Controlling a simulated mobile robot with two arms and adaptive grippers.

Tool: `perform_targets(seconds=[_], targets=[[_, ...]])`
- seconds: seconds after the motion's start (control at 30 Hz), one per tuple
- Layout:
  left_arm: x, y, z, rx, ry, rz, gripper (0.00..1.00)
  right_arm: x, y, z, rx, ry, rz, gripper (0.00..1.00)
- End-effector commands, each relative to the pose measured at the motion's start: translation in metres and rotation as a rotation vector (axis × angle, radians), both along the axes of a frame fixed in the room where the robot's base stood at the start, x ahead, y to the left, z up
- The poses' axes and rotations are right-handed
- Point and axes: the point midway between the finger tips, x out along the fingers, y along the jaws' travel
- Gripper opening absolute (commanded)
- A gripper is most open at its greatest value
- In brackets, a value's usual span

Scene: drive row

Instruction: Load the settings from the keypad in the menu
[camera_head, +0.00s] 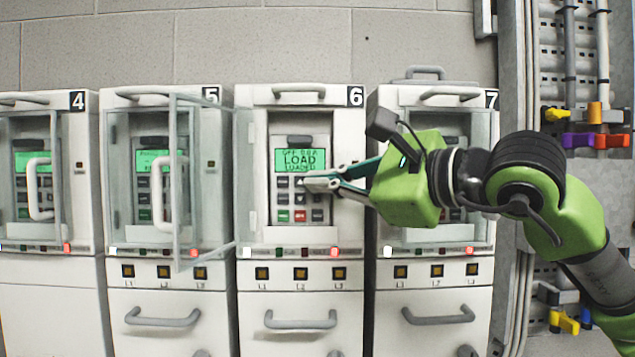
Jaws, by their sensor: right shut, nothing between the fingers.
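Cabinet 6 (255,120) stands in the middle with its glass door (207,210) swung open to the left. Its keypad unit (282,231) has a green lit screen (300,160) that reads "LOAD" with "LOADED" below it; the top line is hard to read. Rows of small keys (299,215) sit under the screen, with red and green ones at the bottom. My right gripper (308,184) comes in from the right, shut and empty, its fingertips over the upper keys. I cannot tell if it touches a key. My left gripper is not in view.
Cabinet 4 (85,225), cabinet 5 (107,98) and cabinet 7 (379,98) stand alongside. The doors of 4 and 5 have handles that stick out. A grey rack (552,75) with coloured levers stands at the right, behind my right arm.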

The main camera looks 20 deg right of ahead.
Motion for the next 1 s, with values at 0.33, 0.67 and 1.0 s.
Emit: perform_targets(seconds=[0.33, 0.67, 1.0], targets=[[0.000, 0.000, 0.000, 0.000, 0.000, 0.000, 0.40, 0.001, 0.000, 0.000, 0.000, -0.001, -0.001, 0.00], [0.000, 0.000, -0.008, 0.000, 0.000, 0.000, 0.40, -0.012, 0.004, -0.001, -0.002, -0.003, 0.001, 0.00], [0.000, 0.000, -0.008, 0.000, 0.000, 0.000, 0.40, -0.015, 0.004, 0.000, -0.001, 0.000, 0.000, 0.00]])
